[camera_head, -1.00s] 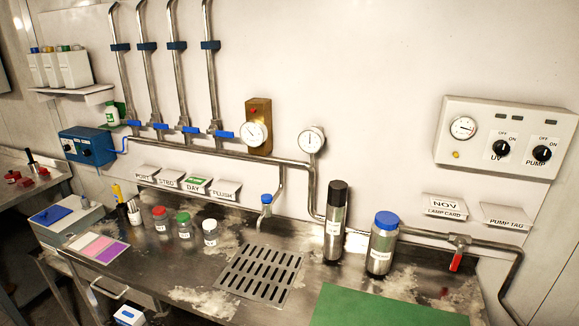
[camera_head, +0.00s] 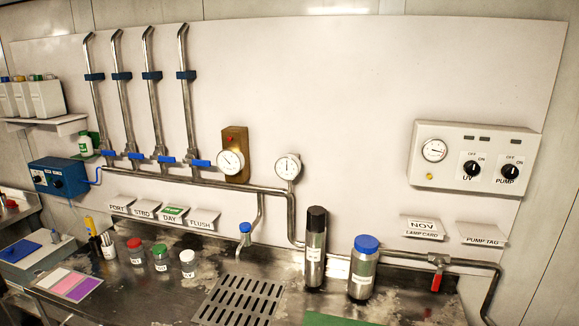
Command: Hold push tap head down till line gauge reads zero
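The push tap (camera_head: 243,242) with its blue head (camera_head: 244,227) hangs from a thin pipe above the steel bench, over the slotted drain (camera_head: 240,300). Nothing touches the head. A round white gauge (camera_head: 288,167) sits on the main pipe to the right of the tap; its needle looks close to vertical, but its numbers are too small to read. Another round gauge (camera_head: 230,160) is on a brass plate with a red button, its needle slanting. Which one the task calls the line gauge is not labelled legibly. Neither of my grippers is in view.
A black-capped bottle (camera_head: 315,250) and a blue-capped bottle (camera_head: 362,268) stand right of the drain. Small jars (camera_head: 160,257) stand to its left. A red-handled valve (camera_head: 437,278) is on the right pipe. The wall panel (camera_head: 472,158) has UV and PUMP knobs.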

